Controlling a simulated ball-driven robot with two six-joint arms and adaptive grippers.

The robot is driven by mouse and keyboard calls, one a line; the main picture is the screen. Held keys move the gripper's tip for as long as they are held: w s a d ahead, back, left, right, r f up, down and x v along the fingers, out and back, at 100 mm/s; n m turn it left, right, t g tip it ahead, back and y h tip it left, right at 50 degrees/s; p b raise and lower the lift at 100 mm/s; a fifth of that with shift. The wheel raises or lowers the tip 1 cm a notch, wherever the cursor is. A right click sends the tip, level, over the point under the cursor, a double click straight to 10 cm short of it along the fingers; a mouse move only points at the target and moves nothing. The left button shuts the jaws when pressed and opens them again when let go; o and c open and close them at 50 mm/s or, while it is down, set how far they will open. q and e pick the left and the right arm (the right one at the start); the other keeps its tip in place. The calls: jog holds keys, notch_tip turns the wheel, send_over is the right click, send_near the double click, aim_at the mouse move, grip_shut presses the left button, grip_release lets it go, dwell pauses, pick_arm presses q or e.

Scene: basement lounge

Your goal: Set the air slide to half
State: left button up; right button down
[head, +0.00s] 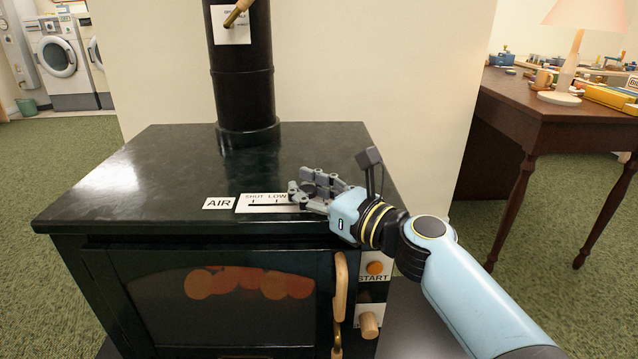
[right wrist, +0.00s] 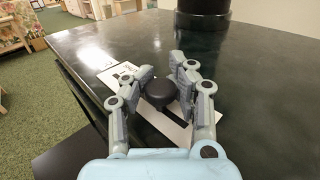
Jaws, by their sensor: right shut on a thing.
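The white air scale plate (head: 262,204) lies along the front edge of the dark stove top, beside the AIR label (head: 219,203). The words SHUT and LOW show, with a black slot running right under my right gripper (head: 304,192). The gripper hides the rest of the scale, so the mark at the knob cannot be read. In the right wrist view the dark round slide knob (right wrist: 160,93) sits between the fingers of my right gripper (right wrist: 162,78), which is shut on it. My left gripper is out of view.
The black stovepipe (head: 243,85) rises from the back of the stove top (head: 150,165). A wooden door handle (head: 340,287), a START button (head: 375,268) and a wooden knob (head: 369,325) are on the stove front. A wooden desk (head: 560,125) stands to the right.

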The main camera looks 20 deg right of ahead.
jog(key=shift+a+f, duration=0.15)
jog(key=shift+a, duration=0.4)
jog(key=shift+f, duration=0.15)
jog(key=c, duration=1.5)
grip_release()
jog(key=shift+s, duration=0.1)
jog(key=shift+o, duration=1.3)
jog(key=shift+s, duration=0.15)
jog(key=shift+o, duration=1.3)
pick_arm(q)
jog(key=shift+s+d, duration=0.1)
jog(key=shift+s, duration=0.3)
pick_arm(e)
jog(key=shift+r, duration=0.2)
